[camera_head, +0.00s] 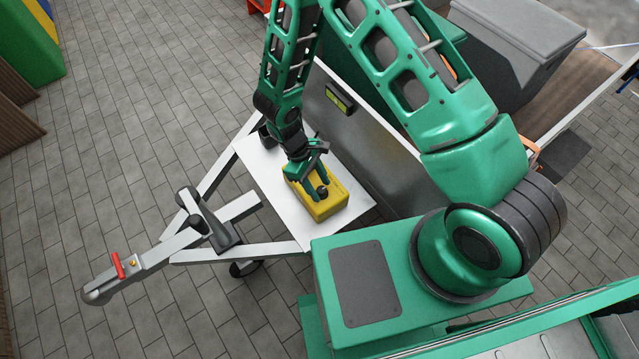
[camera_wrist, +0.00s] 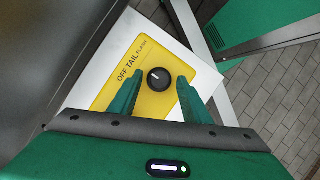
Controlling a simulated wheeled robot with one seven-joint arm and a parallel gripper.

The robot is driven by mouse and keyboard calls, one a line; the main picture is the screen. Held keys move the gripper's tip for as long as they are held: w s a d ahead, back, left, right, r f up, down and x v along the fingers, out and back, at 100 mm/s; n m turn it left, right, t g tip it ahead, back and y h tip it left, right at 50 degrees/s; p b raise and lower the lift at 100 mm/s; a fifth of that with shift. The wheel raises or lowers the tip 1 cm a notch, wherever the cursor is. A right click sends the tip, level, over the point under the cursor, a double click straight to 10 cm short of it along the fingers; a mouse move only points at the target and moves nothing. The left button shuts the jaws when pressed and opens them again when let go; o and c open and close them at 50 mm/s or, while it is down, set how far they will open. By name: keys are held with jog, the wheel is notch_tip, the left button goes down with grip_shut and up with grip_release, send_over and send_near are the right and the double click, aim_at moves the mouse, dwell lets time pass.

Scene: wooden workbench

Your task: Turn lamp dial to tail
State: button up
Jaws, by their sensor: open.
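The yellow lamp box (camera_head: 325,209) sits on the white plate of the trailer's front frame. Its round black dial (camera_wrist: 159,80) is on its top face and also shows in the head view (camera_head: 322,191). The labels OFF, TAIL and FLASH (camera_wrist: 132,62) are printed beside the dial. A small white mark on the dial points up and left toward the labels; I cannot tell exactly which one. My gripper (camera_wrist: 160,78) is open, with one green finger on either side of the dial and a gap on both sides. It points down at the box in the head view (camera_head: 308,186).
The white plate (camera_head: 352,195) around the box is mostly bare. A grey trailer wall (camera_head: 390,160) with a small level (camera_head: 339,99) rises behind it. The trailer's drawbar with a red handle (camera_head: 118,265) extends left. Paved floor lies beyond.

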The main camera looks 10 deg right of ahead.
jog(key=v, duration=1)
jog(key=shift+r, duration=0.4)
jog(key=shift+w, duration=0.1)
jog(key=d+r+m+t+y, duration=0.1)
jog(key=d+r+m, duration=0.7)
jog(key=d+r, duration=1.4)
jog(key=s+d+r+m+t+y, duration=0.1)
jog(key=s+d+r+m, duration=0.3)
jog(key=s, duration=0.6)
jog(key=s+d+r+m+t+y, duration=0.1)
jog(key=s+d+r+m, duration=0.3)
jog(key=s, duration=0.6)
jog(key=d+r, duration=0.2)
jog(key=d, duration=0.1)
jog(key=shift+r+y, duration=0.35)
jog(key=shift+y, duration=0.05)
